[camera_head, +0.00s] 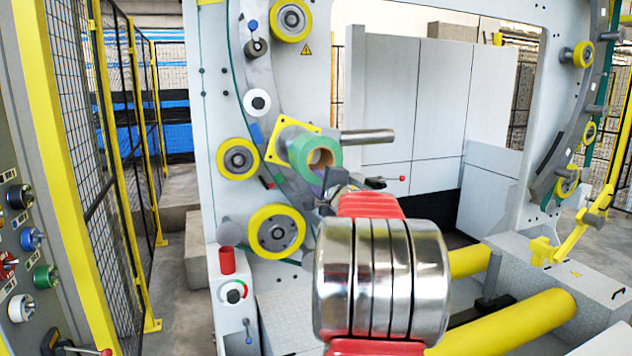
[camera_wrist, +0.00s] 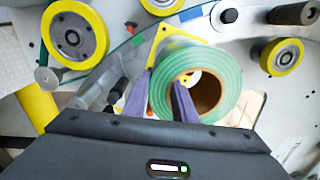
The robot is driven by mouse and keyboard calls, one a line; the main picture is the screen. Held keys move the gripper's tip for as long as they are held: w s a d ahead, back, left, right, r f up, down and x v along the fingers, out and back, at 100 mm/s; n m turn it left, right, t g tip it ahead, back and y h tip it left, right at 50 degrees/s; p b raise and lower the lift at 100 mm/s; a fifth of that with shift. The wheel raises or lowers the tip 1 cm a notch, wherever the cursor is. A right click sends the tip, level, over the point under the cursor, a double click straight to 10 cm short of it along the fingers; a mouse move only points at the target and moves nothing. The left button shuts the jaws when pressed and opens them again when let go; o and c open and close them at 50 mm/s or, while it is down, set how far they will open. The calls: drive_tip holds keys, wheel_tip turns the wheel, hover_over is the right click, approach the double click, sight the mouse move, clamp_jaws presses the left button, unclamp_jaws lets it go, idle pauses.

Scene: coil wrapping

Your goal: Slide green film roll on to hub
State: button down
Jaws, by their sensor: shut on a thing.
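A green film roll (camera_head: 315,155) with a brown core is at the machine's left side in the head view, in front of a yellow square plate (camera_head: 283,129). It also shows in the wrist view (camera_wrist: 222,75), its open core facing me. My gripper (camera_wrist: 163,82) is shut on the roll's wall, one finger inside the core and one outside. In the head view my gripper (camera_head: 330,188) reaches up to the roll's lower edge. The yellow plate (camera_wrist: 158,45) shows behind the roll in the wrist view. The roll hides the hub area, so I cannot tell whether roll and hub touch.
Yellow-rimmed rollers (camera_head: 277,231) surround the plate on the grey ring. A grey steel bar (camera_head: 368,136) sticks out right of the roll. A banded shiny coil (camera_head: 383,280) fills the lower front. A mesh fence (camera_head: 95,130) and control panel (camera_head: 22,240) stand left.

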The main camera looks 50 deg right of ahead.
drive_tip(key=x, duration=1)
drive_tip(key=shift+w+d+r, duration=0.15)
drive_tip(key=shift+w+r, duration=0.05)
idle(6.0)
drive_tip(key=c, duration=1.4)
unclamp_jaws()
drive_tip(key=shift+f, duration=0.1)
